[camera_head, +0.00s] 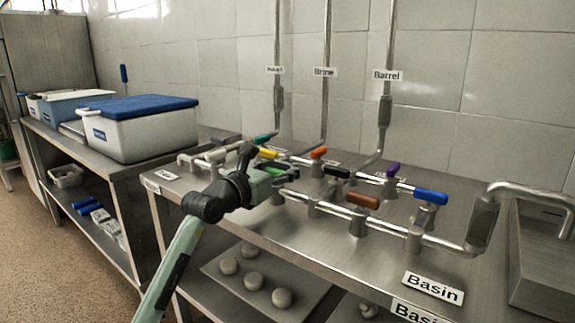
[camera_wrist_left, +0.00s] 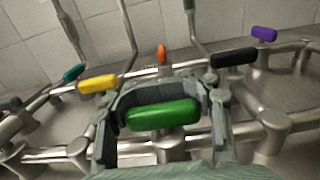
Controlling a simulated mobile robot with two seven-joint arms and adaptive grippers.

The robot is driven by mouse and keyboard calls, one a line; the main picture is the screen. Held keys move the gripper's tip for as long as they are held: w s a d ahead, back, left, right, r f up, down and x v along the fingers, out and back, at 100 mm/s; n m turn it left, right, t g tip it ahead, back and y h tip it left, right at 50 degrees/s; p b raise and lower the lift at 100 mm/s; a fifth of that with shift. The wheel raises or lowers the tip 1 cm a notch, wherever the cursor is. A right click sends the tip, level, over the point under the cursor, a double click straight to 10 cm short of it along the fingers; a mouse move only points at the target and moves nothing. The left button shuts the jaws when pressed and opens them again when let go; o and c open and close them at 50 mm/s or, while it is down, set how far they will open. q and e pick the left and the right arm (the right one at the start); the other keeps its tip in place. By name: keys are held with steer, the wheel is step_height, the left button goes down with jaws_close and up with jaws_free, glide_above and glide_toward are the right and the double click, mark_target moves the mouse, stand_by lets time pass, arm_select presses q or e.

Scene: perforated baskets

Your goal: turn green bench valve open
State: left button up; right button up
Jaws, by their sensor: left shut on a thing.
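The green bench valve handle (camera_wrist_left: 162,114) is a rounded green bar on the front pipe of the steel bench. In the wrist view it lies crosswise between my fingers, roughly in line with the pipe behind it. In the head view only a bit of the green handle (camera_head: 276,171) shows past my gripper. My left gripper (camera_head: 264,180) is shut on this handle, with a finger at each end of it. The valve stem under the handle is mostly hidden by the gripper. My right gripper is not in view.
Close by are yellow (camera_wrist_left: 98,84), black (camera_wrist_left: 234,57), orange (camera_head: 318,153), teal (camera_head: 265,138), brown (camera_head: 363,200), purple (camera_head: 393,170) and blue (camera_head: 431,196) valve handles. Pipes rise to the tiled wall. A blue-lidded cooler (camera_head: 150,134) stands left. Bare bench (camera_head: 300,228) lies in front.

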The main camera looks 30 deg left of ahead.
arm_select(q)
steer(key=shift+f, duration=0.1)
steer(key=o, duration=1.5)
steer(key=s, duration=1.2)
steer(key=shift+a, duration=0.4)
steer(key=w, duration=1.2)
steer(key=shift+d, duration=0.4)
steer(key=shift+s, duration=0.1)
